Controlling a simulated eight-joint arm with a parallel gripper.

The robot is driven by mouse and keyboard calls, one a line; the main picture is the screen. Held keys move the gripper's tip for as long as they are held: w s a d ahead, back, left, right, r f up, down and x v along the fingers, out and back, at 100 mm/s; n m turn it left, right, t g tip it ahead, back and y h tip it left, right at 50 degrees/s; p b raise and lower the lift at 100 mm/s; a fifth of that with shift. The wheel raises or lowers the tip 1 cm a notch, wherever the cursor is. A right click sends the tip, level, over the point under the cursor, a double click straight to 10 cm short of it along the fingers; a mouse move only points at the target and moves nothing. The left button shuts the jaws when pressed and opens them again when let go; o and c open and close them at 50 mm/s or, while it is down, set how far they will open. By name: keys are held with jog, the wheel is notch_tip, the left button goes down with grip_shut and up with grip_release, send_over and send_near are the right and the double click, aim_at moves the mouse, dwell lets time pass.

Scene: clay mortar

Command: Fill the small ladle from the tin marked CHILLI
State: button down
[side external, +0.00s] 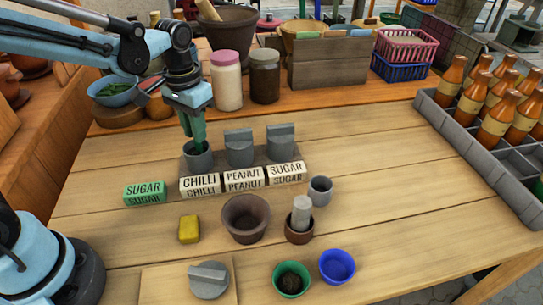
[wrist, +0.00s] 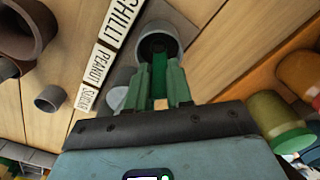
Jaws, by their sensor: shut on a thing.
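The open grey tin (side external: 199,160) stands behind the white CHILLI label (side external: 200,186), at the left of a row of tins. In the wrist view the tin (wrist: 172,29) shows a dark inside. My gripper (side external: 192,122) is above this tin, pointing down. In the wrist view my gripper (wrist: 159,98) is shut on a dark green upright handle (wrist: 159,72), which I take for the small ladle's. The handle's lower end goes into the tin. The ladle's bowl is hidden, so I cannot tell whether it holds anything.
Two lidded tins stand to the right, behind the PEANUT (side external: 244,180) and SUGAR (side external: 286,173) labels. A grey lid (side external: 208,281) lies on a board in front. A brown mortar (side external: 245,220), green bowl (side external: 291,279) and blue bowl (side external: 337,266) stand in front. Jars (side external: 227,82) stand behind.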

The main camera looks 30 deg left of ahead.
dwell(0.3)
jog(key=shift+r, duration=3.25)
